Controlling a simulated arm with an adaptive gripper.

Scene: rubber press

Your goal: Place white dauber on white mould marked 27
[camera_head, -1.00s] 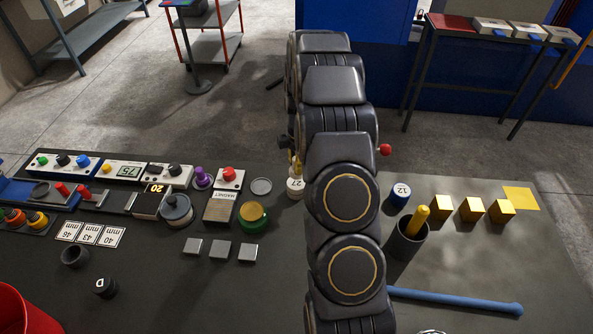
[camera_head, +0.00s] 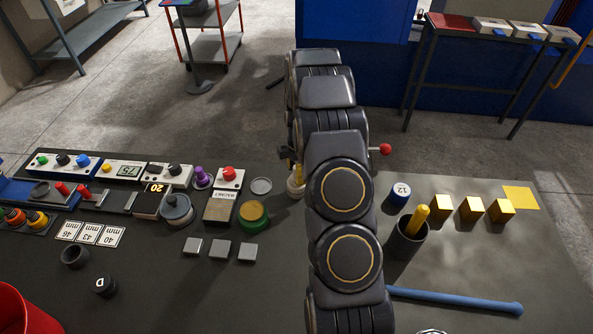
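The white mould (camera_head: 295,189) stands on the dark bench just left of my arm. Only its left edge shows now, and its 27 mark is hidden. A small yellowish piece (camera_head: 297,174) shows directly above the mould, against the arm's edge. I cannot tell whether it is part of the white dauber, or whether it touches the mould. No white dauber can be clearly made out. A small dark part (camera_head: 286,153) at the arm's left edge seems to belong to my gripper. The fingers are otherwise hidden behind my arm.
A blue mould marked 12 (camera_head: 399,194), a dark cup (camera_head: 407,240) holding a yellow stick, yellow blocks (camera_head: 470,208) and a blue rod (camera_head: 455,300) lie on the right. A green-rimmed tin (camera_head: 253,216) and grey blocks (camera_head: 220,249) lie on the left.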

